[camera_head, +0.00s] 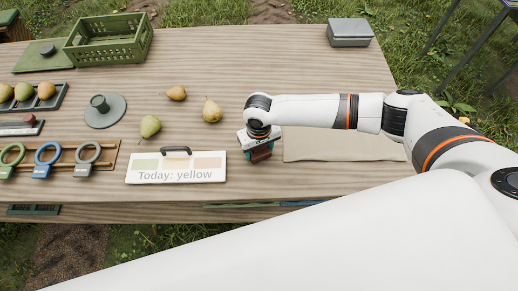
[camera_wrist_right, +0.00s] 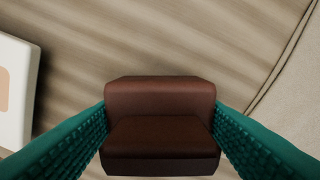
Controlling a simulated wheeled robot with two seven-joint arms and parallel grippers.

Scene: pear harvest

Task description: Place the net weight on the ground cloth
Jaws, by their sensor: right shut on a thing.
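My right gripper (camera_head: 260,154) is shut on the net weight, a dark brown block (camera_wrist_right: 160,130). In the right wrist view the block sits between the two teal ribbed fingers. In the head view the block (camera_head: 261,155) shows only in part under the wrist. The ground cloth (camera_head: 340,147) is a flat beige cloth on the table, just right of the gripper. Its edge also shows at the right of the wrist view (camera_wrist_right: 299,90). The block is over bare wood, beside the cloth; its height is hard to tell. My left gripper is not in view.
A sign reading "Today: yellow" (camera_head: 175,176) stands just left of the gripper. Loose pears (camera_head: 212,110) lie farther left. A grey box (camera_head: 349,33) is at the back right, a green crate (camera_head: 108,45) at the back left. Most of the cloth looks clear; my arm passes over it.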

